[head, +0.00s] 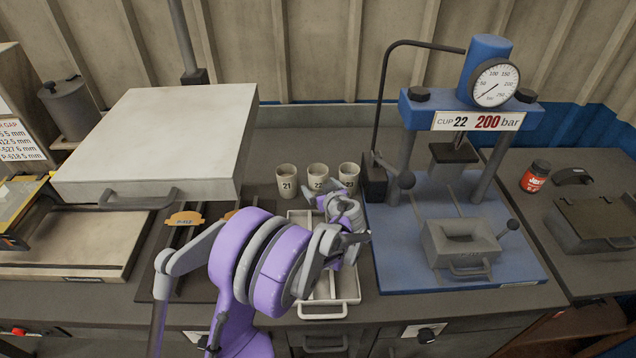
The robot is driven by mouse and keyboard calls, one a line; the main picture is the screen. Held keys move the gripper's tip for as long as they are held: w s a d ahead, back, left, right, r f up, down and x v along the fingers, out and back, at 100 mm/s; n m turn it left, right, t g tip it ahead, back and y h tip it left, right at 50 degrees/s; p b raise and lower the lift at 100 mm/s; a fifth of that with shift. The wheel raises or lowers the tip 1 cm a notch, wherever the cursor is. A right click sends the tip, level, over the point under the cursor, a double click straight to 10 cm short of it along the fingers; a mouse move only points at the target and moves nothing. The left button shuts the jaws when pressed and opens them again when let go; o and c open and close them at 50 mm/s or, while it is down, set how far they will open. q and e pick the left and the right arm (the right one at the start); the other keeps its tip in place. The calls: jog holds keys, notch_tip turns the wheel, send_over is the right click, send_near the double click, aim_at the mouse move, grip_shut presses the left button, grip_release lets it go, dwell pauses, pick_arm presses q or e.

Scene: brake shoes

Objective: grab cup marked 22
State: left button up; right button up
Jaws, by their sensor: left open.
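The cup marked 22 (317,174) stands upright on the grey bench, in the middle of a row of three pale cups. The cup marked 21 (286,180) is to its left and the cup marked 23 (349,173) to its right. My left gripper (330,197) is open, just in front of cups 22 and 23 in the picture. It overlaps the lower part of cup 22, and I cannot tell whether it touches the cup. My purple wrist hides part of the bench behind it. My right gripper is not in view.
A white divided tray (326,311) lies under my left arm. A blue press (455,262) with a gauge stands to the right, its black lever (404,180) near cup 23. A large hinged plate machine (160,140) stands left. The bench behind the cups is clear.

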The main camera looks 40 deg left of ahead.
pick_arm(q)
jog(key=c, duration=1.5)
jog(key=shift+c, duration=0.2)
jog(key=shift+r, duration=0.1)
